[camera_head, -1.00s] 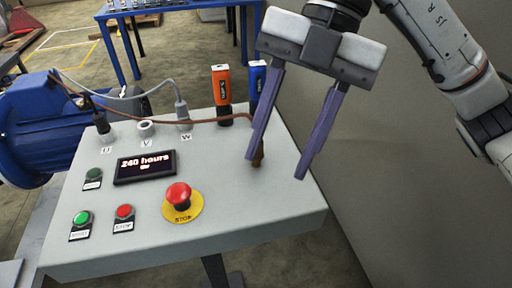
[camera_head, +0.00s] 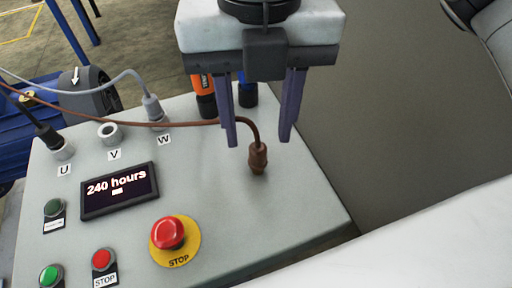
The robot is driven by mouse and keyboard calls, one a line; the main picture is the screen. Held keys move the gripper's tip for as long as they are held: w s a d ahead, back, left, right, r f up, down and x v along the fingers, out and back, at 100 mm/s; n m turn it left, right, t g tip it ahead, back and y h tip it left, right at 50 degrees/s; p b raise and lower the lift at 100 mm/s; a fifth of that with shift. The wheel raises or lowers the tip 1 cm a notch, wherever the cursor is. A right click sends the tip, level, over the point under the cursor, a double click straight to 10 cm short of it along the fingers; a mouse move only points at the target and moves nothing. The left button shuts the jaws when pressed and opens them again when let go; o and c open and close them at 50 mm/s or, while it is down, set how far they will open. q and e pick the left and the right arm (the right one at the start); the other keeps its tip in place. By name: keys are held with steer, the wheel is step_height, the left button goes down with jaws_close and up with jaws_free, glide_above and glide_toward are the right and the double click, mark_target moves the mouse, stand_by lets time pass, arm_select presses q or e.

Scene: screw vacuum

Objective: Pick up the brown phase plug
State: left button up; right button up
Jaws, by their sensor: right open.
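The brown phase plug (camera_head: 258,158) stands on the grey panel top, right of the socket labels. Its brown cable (camera_head: 165,124) runs left from the plug's top across the panel. My right gripper (camera_head: 259,143) is open, with its two purple fingers pointing down. In the picture the fingertips lie to the left and right of the plug's upper end and cable. I cannot tell how far the tips are above it, and no contact shows. My left gripper is not in view.
A black plug (camera_head: 53,143) is at socket U and a grey plug (camera_head: 152,106) at W; socket V (camera_head: 109,132) is empty. Orange (camera_head: 204,95) and blue (camera_head: 247,95) tools stand behind my fingers. A red stop button (camera_head: 169,232) is at the front.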

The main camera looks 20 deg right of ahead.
mark_target(258, 147)
step_height(258, 147, down, 6)
steer(key=shift+s, duration=0.15)
steer(key=shift+a, duration=0.1)
jaws_close()
